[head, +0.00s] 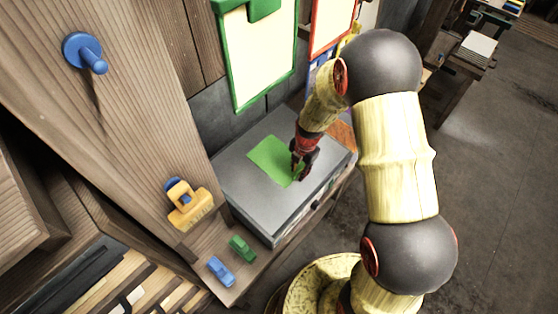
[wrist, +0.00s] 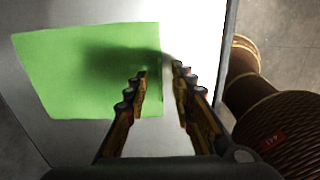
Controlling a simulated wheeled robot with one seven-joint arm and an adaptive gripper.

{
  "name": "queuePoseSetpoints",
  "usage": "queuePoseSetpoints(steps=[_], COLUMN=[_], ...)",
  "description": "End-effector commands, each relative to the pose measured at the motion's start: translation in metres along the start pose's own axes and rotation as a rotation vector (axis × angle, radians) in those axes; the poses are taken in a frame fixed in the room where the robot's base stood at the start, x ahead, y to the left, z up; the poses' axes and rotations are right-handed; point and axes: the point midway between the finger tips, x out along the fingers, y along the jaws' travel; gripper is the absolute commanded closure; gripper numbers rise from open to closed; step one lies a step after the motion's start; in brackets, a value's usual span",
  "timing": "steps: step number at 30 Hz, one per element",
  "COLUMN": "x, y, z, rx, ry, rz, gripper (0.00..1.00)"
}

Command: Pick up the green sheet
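The green sheet (head: 269,157) lies flat on the grey top of a cabinet (head: 240,189) in the head view. It also shows in the wrist view (wrist: 75,65), on the left of the picture. My gripper (head: 297,172) is over the right edge of the sheet. In the wrist view my gripper (wrist: 160,70) has its two fingers apart with a narrow gap between them, and the sheet's right edge lies in line with that gap. The left finger overlaps the sheet in the picture and the right finger is beyond its edge. Whether the fingertips touch the sheet, I cannot tell.
A green-framed board (head: 259,50) and a red-framed board (head: 330,25) hang behind the cabinet. A blue peg (head: 84,52) and a yellow clip (head: 189,205) are on the wooden post. A green clip (head: 242,248) and a blue clip (head: 221,271) lie on the wooden ledge.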

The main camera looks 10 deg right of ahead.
Motion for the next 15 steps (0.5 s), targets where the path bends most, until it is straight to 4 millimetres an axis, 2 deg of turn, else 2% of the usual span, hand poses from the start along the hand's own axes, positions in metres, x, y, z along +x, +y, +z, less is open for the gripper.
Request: queuePoseSetpoints(steps=[8,15], x=[0.0027,0.0027], y=[0.0,-0.0001], z=[0.0,0.0], rx=[0.0,0.0], ry=[0.0,0.0], rz=[0.0,0.0], gripper=[0.75,0.89])
